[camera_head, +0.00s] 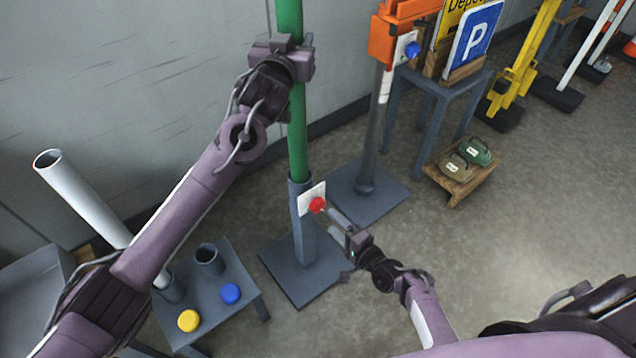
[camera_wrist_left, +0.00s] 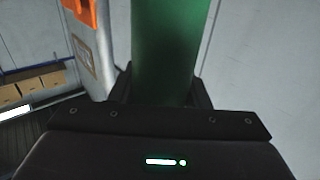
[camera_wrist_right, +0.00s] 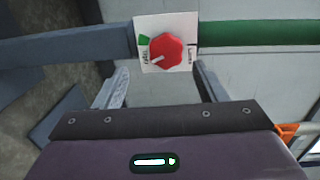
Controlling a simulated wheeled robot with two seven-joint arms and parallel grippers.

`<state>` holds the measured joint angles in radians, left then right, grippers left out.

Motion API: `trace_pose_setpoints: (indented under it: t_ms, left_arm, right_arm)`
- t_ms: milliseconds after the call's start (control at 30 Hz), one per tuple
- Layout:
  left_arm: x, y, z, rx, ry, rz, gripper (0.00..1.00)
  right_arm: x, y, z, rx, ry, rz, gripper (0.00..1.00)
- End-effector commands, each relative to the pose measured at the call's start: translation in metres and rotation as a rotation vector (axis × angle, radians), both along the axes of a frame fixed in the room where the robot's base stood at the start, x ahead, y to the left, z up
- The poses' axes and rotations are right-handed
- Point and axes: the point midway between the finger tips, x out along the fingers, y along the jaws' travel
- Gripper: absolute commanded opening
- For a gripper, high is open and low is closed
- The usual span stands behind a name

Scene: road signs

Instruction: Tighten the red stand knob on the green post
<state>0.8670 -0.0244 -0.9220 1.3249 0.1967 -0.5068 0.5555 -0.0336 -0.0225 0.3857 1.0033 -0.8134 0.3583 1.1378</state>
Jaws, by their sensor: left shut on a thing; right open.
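The green post (camera_head: 297,130) stands upright in a dark grey stand (camera_head: 304,232) with a square base on the floor. My left gripper (camera_head: 290,58) is shut on the post high up; the post also fills the middle of the left wrist view (camera_wrist_left: 168,50). The red stand knob (camera_head: 317,205) sits on a white label plate on the stand. In the right wrist view the knob (camera_wrist_right: 167,52) has a pale pointer mark, with a green patch on the plate beside it. My right gripper (camera_head: 342,222) is open, its fingers short of the knob and not touching it.
An orange-headed post (camera_head: 390,40) with a blue knob stands behind right. A low grey table (camera_head: 215,290) holds yellow and blue knobs at left.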

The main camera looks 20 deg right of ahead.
Motion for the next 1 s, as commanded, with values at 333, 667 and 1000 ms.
trace_pose_setpoints:
  t_ms: [333,667,1000]
  left_arm:
    - [0.000,0.000,0.000,0.000,0.001,0.000,0.00]
    - [0.000,0.000,0.000,0.001,0.000,0.000,0.00]
    - [0.000,0.000,0.000,0.001,0.000,0.000,0.00]
  right_arm:
    - [-0.019,-0.002,0.015,-0.963,-0.173,0.149,0.65]
    - [-0.034,-0.004,0.042,-1.586,-0.301,0.304,0.65]
    - [-0.018,0.000,0.041,-1.701,-0.327,0.337,0.65]
